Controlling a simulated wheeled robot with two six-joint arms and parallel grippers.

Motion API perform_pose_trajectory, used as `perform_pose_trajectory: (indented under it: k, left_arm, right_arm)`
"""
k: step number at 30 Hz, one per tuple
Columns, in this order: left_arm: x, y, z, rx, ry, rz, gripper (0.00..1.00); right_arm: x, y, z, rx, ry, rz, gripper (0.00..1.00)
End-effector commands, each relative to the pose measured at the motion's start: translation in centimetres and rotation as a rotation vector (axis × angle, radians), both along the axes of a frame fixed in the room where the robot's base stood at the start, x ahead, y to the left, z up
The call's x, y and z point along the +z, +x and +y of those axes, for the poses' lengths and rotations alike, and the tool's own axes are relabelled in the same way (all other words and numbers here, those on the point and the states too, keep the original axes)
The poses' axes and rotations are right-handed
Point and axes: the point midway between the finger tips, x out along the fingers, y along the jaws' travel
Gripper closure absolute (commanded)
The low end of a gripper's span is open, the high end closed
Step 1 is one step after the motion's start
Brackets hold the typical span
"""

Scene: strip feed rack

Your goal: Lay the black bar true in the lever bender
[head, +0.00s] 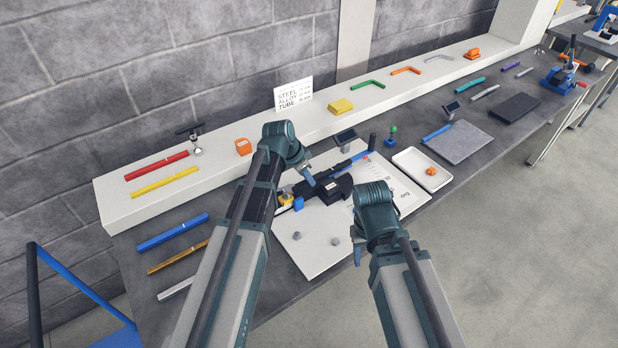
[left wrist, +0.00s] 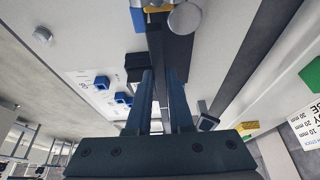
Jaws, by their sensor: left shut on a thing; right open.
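The lever bender (head: 334,190) is a black body on a white board, with a blue lever ending in a black grip at its upper right. My left gripper (head: 309,179) is over the bender's left part, pointing down. In the left wrist view its fingers (left wrist: 166,88) are shut on the black bar (left wrist: 172,48), a dark length running away between the fingertips toward a silver disc. In the head view the bar blends with the black bender, so I cannot tell whether it is seated or square. My right gripper (head: 357,254) is open and empty, low over the board's front right.
The white board (head: 300,255) carries two grey knobs near its front. A white tray (head: 422,168) with an orange piece lies to the right. Coloured bars lie on the raised shelf (head: 220,160) and bench at left. A small dark screen (head: 346,136) stands behind the bender.

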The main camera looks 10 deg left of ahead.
Motion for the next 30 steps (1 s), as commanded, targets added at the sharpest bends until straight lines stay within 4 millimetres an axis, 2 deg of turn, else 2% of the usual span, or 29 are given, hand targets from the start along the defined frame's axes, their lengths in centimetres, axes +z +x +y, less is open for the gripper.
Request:
perform_pose_trajectory:
  k: [30]
  left_arm:
    - [-2.0,0.0,0.0,0.000,-0.001,-0.001,1.00]
  right_arm:
    - [-2.0,0.0,0.0,0.000,0.000,0.000,0.50]
